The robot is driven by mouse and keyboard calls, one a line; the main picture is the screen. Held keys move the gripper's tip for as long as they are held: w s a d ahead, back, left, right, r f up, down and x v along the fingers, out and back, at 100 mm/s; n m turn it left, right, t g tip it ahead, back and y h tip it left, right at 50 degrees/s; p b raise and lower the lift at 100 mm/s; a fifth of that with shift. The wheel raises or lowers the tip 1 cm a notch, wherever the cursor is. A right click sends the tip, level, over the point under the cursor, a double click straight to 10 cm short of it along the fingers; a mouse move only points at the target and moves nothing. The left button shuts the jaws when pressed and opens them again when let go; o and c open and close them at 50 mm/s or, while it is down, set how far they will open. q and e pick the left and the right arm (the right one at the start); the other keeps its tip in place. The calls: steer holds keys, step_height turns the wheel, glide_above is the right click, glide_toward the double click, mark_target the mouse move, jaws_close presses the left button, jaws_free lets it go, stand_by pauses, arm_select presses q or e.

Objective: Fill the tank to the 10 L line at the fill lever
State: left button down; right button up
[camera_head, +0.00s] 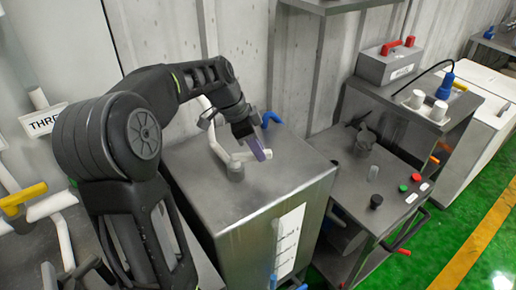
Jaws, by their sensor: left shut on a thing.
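The tank (235,208) is a grey steel box in the middle, with a white marked scale (290,243) on its front. The scale's figures and any liquid level are too small to read. A white bent pipe (216,143) comes down to a fitting on the tank's top. My left gripper (261,143) is low over the back of the tank top, beside this pipe. It is shut on the purple-blue handle of the fill lever (271,118), and hides part of it. My right gripper is not in view.
Right of the tank stands a steel bench with a black knob (376,201), a green button (403,188) and a red button (416,177). A grey box with a red handle (388,62) stands behind. Yellow-handled white pipes (24,199) are at left. Green floor is open at right.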

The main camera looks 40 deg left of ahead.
arm_select(q)
steer(key=shift+w+a+f+n+b, duration=0.2)
steer(key=shift+a+n+b, duration=0.1)
steer(key=shift+n+b, duration=0.3)
steer(key=shift+w+a+r+n+t+y, duration=0.15)
steer(key=shift+a+n+t+y, duration=0.15)
steer(key=shift+n, duration=0.3)
steer(key=shift+w+a+r+n+y+b, duration=0.15)
steer(key=shift+a+n+y+b, duration=0.15)
steer(key=shift+n, duration=0.4)
steer(key=shift+w+a+f+n+y+b, duration=0.1)
steer(key=shift+w+a+n+y, duration=0.2)
steer(key=shift+n, duration=0.4)
steer(key=shift+s, duration=0.15)
steer(key=c, duration=1.3)
jaws_free()
